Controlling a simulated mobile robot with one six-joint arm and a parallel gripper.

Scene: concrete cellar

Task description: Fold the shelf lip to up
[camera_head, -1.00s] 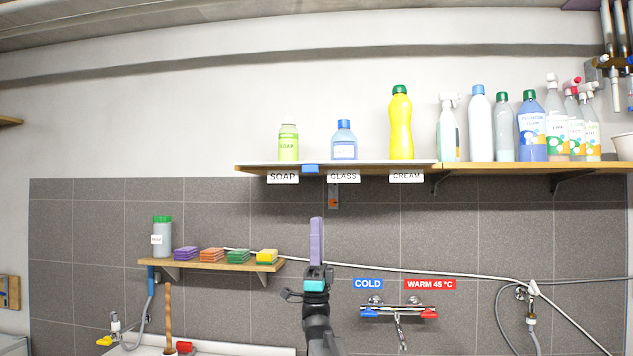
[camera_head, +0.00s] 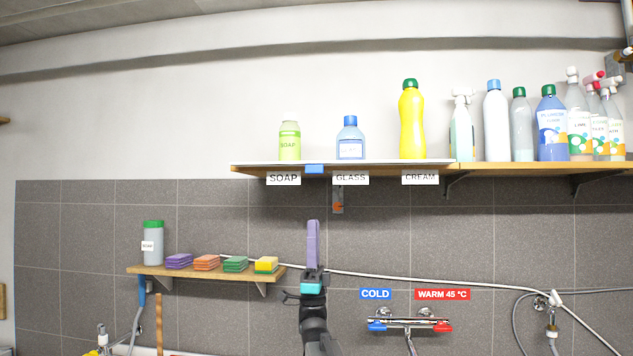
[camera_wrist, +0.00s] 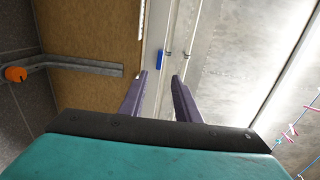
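The shelf lip (camera_head: 260,163) shows as a thin white strip along the front of the upper shelf's left part. It does not stand up in front of the bottles; its exact angle is hard to tell. A blue tab (camera_head: 314,169) sits on its front edge. My gripper (camera_head: 313,224) is below the tab, its purple fingers seen edge-on. In the wrist view the fingers of my gripper (camera_wrist: 158,85) are apart with nothing between them. The pale lip (camera_wrist: 153,83) and its blue tab (camera_wrist: 159,60) lie beyond the fingertips.
The soap bottle (camera_head: 289,141), glass cleaner (camera_head: 350,138) and yellow cream bottle (camera_head: 411,120) stand behind the lip. Several bottles stand further right. A bracket (camera_head: 338,200) is below the shelf. A small shelf (camera_head: 200,274) with sponges is lower left, a tap (camera_head: 408,325) lower right.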

